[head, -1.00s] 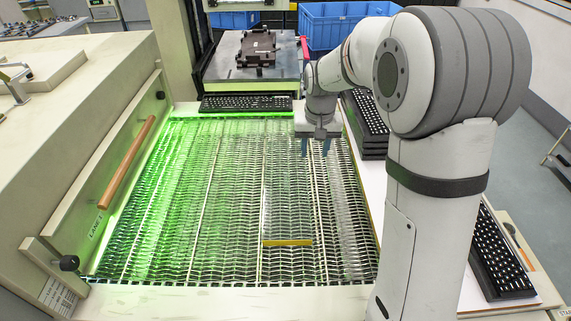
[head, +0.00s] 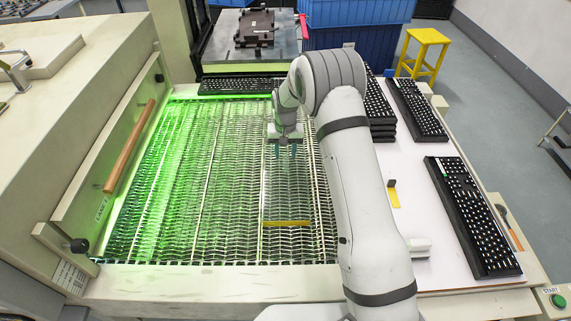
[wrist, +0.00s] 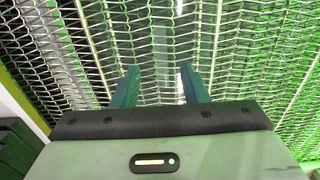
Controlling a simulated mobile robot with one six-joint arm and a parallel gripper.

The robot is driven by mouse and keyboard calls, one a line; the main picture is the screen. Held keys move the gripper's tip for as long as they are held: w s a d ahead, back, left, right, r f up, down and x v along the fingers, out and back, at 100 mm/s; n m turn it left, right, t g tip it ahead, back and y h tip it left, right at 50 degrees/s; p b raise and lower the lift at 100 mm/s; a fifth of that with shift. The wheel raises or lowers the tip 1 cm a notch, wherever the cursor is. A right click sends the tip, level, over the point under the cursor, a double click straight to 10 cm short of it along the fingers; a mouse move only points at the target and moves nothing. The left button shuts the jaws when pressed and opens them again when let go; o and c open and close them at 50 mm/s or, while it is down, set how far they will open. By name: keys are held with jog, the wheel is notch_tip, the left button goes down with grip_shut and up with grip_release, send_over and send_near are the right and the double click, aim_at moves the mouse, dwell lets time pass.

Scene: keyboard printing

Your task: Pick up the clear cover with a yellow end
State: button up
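The clear cover (head: 286,190) lies on the wire-mesh conveyor, hard to make out against the mesh. Its yellow end (head: 287,223) is a thin strip at its near side, toward the front of the belt. My gripper (head: 285,152) points down over the mesh, beyond the yellow end and roughly in line with the cover. The exact height of the fingers above the cover cannot be told.
A keyboard (head: 240,85) lies across the conveyor's far end. More keyboards (head: 470,215) lie on the white table at right, beside a small yellow-and-black item (head: 393,194). A wooden-handled panel (head: 130,147) borders the belt's left. Most of the mesh is bare.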

aim_at(285, 160)
notch_tip(285, 160, down, 3)
jog(key=shift+s+a+f+p, duration=0.1)
jog(key=shift+f+p, duration=0.1)
jog(key=shift+p, duration=0.15)
grip_shut()
